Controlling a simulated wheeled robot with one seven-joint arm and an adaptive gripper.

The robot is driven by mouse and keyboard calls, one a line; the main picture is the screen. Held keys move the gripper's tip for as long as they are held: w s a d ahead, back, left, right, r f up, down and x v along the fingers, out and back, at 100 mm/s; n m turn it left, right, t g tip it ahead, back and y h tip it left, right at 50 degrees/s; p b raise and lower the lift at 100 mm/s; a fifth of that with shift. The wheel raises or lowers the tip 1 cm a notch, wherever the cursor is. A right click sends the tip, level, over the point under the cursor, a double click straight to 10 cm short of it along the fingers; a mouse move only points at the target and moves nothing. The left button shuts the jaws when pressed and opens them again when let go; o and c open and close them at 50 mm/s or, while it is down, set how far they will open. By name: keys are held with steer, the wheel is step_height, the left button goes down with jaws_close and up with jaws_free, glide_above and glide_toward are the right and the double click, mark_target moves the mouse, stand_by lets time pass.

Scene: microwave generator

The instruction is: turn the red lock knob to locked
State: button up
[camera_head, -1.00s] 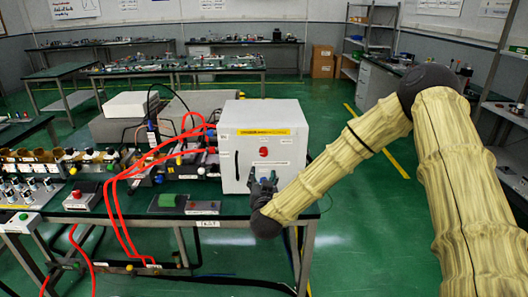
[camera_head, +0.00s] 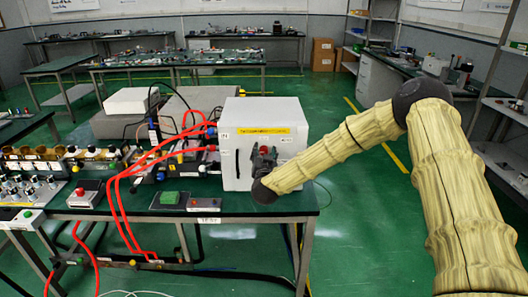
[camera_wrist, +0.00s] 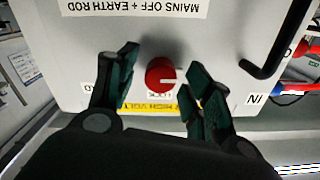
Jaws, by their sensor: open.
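The red lock knob (camera_wrist: 160,76) sits on the front of a white cabinet (camera_head: 230,165). In the wrist view a pale pointer mark runs from it toward the right, and a "LOCK" label is beside it. My gripper (camera_wrist: 162,72) is open, with one dark green finger on each side of the knob and a gap to each. The fingers do not visibly touch the knob. In the head view my gripper (camera_head: 264,152) is in front of the cabinet, and the knob (camera_head: 267,150) shows just between the fingers.
A black handle (camera_wrist: 268,62) juts from the panel on the wrist view's right. Red cables (camera_head: 122,205) run from the cabinet's left side over the bench. The floor on the right is clear.

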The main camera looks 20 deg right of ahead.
steer(key=shift+w, duration=0.15)
steer(key=c, duration=1)
